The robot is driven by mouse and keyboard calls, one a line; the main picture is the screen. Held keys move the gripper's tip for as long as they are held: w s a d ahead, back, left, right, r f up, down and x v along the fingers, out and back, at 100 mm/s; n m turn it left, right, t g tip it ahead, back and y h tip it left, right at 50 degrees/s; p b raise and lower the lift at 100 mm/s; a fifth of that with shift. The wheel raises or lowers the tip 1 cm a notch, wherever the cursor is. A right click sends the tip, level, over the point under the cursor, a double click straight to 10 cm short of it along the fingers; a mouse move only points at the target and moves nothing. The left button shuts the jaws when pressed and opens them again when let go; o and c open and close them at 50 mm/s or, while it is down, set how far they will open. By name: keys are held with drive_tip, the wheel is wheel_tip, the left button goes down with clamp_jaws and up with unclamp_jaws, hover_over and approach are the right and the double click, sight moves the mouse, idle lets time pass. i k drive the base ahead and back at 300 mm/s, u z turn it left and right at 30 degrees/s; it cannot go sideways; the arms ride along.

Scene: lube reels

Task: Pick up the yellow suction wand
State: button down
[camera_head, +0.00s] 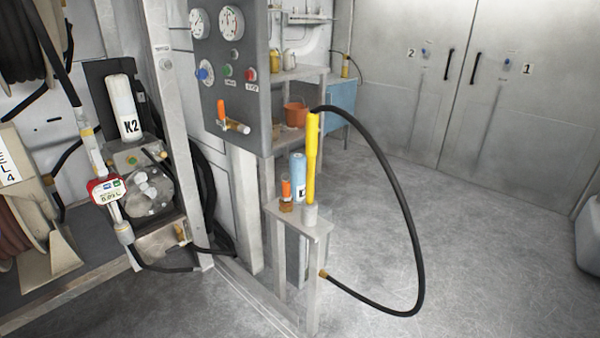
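The yellow suction wand (311,160) stands upright in a light grey holder (310,215) on the top of a small metal stand (287,214). A black hose (402,195) leaves the wand's top, arcs out to the right and down near the floor, and curves back to a brass fitting (323,274) on the stand's leg. The wand's lower end is hidden in the holder. My gripper is not in view.
An orange-capped bottle (286,195) and a blue canister (297,176) stand close left of the wand. A gauge panel (237,95) rises behind to the left. Reels and a K2 cylinder (125,107) fill the left side.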

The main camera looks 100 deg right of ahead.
sight(312, 120)
drive_tip(key=z, duration=4.4)
drive_tip(key=k, duration=0.5)
drive_tip(key=z, duration=0.05)
drive_tip(key=i, duration=0.5)
drive_tip(key=u, duration=0.05)
